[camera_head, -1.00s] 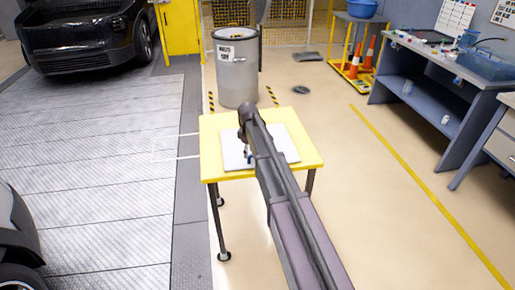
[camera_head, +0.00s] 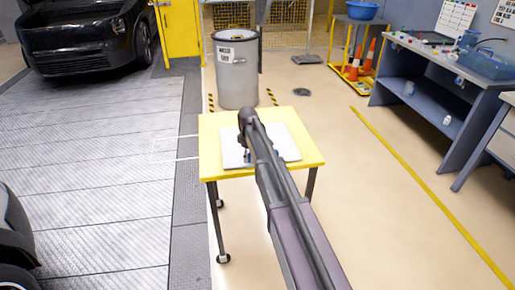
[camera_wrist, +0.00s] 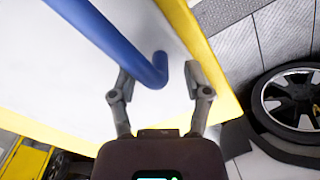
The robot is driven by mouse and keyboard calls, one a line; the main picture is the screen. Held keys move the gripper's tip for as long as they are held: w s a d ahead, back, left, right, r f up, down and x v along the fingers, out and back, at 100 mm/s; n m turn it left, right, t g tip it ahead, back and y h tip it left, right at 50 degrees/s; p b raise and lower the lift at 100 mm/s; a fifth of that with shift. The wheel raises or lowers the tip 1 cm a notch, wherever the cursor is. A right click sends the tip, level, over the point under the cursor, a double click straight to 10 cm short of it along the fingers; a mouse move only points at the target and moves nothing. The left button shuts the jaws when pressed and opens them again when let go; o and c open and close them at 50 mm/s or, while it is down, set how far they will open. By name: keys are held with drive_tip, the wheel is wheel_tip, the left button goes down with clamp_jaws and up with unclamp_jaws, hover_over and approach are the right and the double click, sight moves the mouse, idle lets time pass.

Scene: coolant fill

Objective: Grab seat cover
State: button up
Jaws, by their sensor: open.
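A flat white sheet or panel (camera_head: 233,153) lies on the yellow table (camera_head: 308,155); I cannot tell whether it is the seat cover. In the wrist view the white surface (camera_wrist: 50,55) fills the upper left, within the yellow edge. A blue bent rod or tube (camera_wrist: 108,35) crosses over the white surface from the upper left. Its rounded end sits between the spread fingers of my gripper (camera_wrist: 158,82), with gaps visible on both sides. My gripper is open and empty. In the head view my arm hides most of the gripper.
A grey waste drum (camera_head: 237,75) stands behind the table. A blue-grey workbench (camera_head: 425,85) is at the right, with orange cones (camera_head: 370,55) on a yellow cart nearby. A dark car (camera_head: 85,35) stands at the back left. The floor right of the table is clear.

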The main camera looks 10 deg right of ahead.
drive_tip(key=shift+f+b, duration=0.4)
drive_tip(key=shift+f, duration=0.25)
clamp_jaws()
